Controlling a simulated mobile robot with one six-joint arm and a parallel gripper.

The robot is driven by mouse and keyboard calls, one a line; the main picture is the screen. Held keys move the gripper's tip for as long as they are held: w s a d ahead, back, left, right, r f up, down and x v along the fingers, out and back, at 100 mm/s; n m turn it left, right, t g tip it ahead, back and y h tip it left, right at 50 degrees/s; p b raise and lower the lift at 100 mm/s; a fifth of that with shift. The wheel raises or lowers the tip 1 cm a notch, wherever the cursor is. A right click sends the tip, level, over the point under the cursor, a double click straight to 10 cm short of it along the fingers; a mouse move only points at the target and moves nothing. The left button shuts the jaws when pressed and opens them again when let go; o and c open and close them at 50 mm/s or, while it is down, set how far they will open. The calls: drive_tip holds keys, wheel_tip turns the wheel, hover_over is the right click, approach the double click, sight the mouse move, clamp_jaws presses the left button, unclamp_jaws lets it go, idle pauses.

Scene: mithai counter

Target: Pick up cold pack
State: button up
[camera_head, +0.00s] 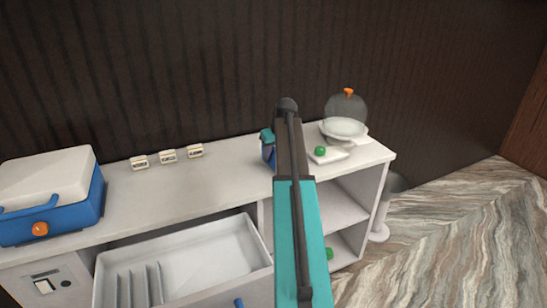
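No cold pack can be clearly made out. A small blue piece with a teal top (268,148) shows just left of my arm, at the back of the counter; my arm hides most of it, and I cannot tell whether it is an object or part of my arm. My teal and dark arm rises through the middle of the view. No gripper fingers show, so I cannot see whether they hold anything.
A white-lidded blue cooler box (50,195) stands at the left of the counter (190,188). Several small labels stand along the back. An open drawer (205,265) with dividers juts out. A green ball (320,151) and glass dome (346,108) are at right.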

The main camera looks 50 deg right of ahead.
clamp_jaws()
drive_tip(key=shift+r, duration=0.1)
drive_tip(key=shift+r+b, duration=0.35)
drive_tip(key=shift+r, duration=1.4)
drive_tip(key=s+a+r+b, duration=0.1)
drive_tip(key=s+a, duration=1)
drive_tip(key=shift+a+r+b, duration=0.15)
drive_tip(key=shift+a+b, duration=0.05)
drive_tip(key=shift+b, duration=0.1)
drive_tip(key=shift+s, duration=0.1)
